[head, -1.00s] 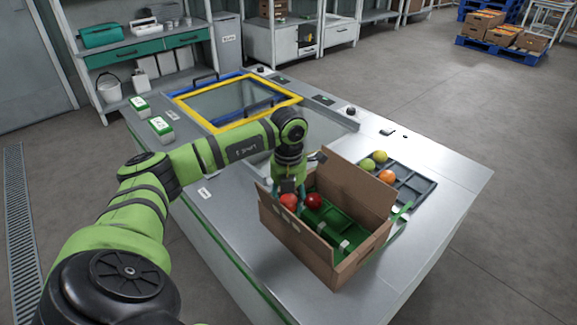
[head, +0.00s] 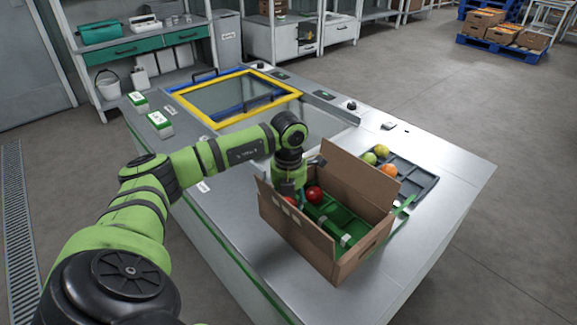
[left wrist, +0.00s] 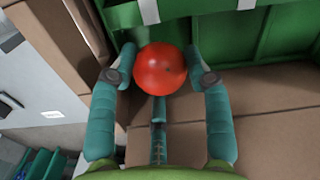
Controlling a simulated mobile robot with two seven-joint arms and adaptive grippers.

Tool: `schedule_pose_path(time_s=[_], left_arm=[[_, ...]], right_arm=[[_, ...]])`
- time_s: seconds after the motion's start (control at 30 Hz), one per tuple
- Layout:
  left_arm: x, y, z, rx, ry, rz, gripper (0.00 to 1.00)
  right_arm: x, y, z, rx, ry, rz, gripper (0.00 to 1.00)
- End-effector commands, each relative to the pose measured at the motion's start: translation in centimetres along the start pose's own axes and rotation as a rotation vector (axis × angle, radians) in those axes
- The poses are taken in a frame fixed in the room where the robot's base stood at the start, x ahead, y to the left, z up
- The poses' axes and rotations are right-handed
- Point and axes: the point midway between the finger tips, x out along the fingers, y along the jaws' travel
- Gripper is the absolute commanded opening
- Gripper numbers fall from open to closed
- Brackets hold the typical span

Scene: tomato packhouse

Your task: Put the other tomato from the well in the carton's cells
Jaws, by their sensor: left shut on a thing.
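The open cardboard carton (head: 290,233) stands on the bench with green dividers (head: 345,222) inside. One red tomato (head: 314,194) sits in a cell near its far left corner. My left gripper (head: 289,199) reaches down into the carton's left end. It is shut on another red tomato (left wrist: 161,68), which shows between both fingers in the left wrist view, beside a green divider wall. In the head view that tomato is mostly hidden behind the carton wall and the gripper. Whether it touches the cell floor I cannot tell. My right gripper is not in view.
A dark sectioned tray (head: 416,184) right of the carton holds yellow-green and orange tomatoes. A yellow-framed opening (head: 213,124) lies behind my arm. The carton's raised flap (head: 350,178) stands near the gripper. The bench's right end is clear.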

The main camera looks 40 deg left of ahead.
Motion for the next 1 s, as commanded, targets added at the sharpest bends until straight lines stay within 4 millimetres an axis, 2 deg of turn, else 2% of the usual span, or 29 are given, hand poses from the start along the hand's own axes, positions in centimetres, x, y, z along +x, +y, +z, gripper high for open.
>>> schedule_pose_path(time_s=[0.47, 0.5, 0.53, 0.57, 0.8, 0.87, 1.0], left_arm=[[-0.03, -0.03, 0.04, 0.0, 0.0, 0.0, 0.33], [-0.03, -0.03, 0.04, 0.0, -0.001, 0.0, 0.61], [-0.03, -0.03, 0.04, 0.0, 0.0, 0.0, 0.73], [-0.03, -0.03, 0.04, 0.0, -0.001, 0.0, 0.77], [-0.02, -0.02, 0.02, 0.0, 0.0, 0.0, 0.77], [0.0, -0.01, 0.01, 0.0, 0.001, 0.0, 0.62], [0.0, -0.01, 0.01, 0.0, 0.001, 0.0, 0.61]], right_arm=[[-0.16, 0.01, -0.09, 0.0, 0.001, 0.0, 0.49], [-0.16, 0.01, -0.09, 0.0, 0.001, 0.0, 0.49], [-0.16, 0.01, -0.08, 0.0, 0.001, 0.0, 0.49], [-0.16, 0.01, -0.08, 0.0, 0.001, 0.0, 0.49], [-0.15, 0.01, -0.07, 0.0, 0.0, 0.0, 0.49], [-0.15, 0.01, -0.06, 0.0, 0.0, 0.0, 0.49], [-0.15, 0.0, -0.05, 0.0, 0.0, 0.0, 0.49]])
